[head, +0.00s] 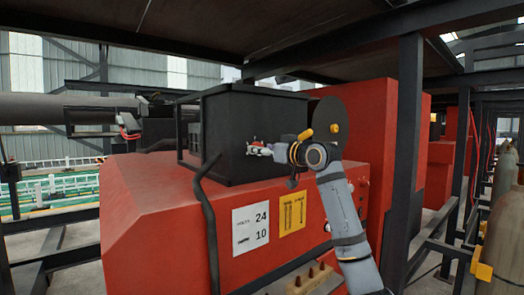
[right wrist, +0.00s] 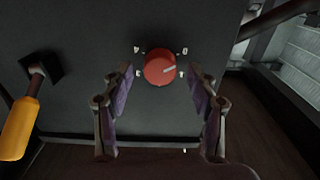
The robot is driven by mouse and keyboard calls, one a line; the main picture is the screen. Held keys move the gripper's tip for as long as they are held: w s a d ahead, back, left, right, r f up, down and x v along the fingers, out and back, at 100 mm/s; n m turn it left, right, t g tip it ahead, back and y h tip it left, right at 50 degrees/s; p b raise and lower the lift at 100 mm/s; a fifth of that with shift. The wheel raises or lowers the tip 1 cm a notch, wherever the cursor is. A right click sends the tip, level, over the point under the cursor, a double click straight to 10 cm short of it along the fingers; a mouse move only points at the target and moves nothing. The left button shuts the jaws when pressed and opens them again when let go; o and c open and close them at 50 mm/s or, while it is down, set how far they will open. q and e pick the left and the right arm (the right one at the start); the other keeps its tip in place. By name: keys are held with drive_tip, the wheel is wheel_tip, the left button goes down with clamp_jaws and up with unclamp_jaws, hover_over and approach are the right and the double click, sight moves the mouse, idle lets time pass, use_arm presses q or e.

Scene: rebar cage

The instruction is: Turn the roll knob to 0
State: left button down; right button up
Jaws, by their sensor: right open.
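The fingers are spread apart and empty, and I see no contact with the knob. In the head view my right gripper (head: 262,149) is at the front of the black box (head: 262,104), and the knob cannot be made out clearly there. My left gripper is not in view.
An orange-handled lever (right wrist: 20,125) sticks out left of the knob. The box stands on a red machine housing (head: 150,205) with a white "24 / 10" sign (head: 251,228) and a yellow sign (head: 292,212). A dark upright post (head: 402,160) stands right of my arm.

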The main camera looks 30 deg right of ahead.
drive_tip(key=s, duration=0.6)
drive_tip(key=shift+s+d, duration=0.2)
drive_tip(key=shift+s, duration=0.15)
drive_tip(key=shift+s+d, duration=0.1)
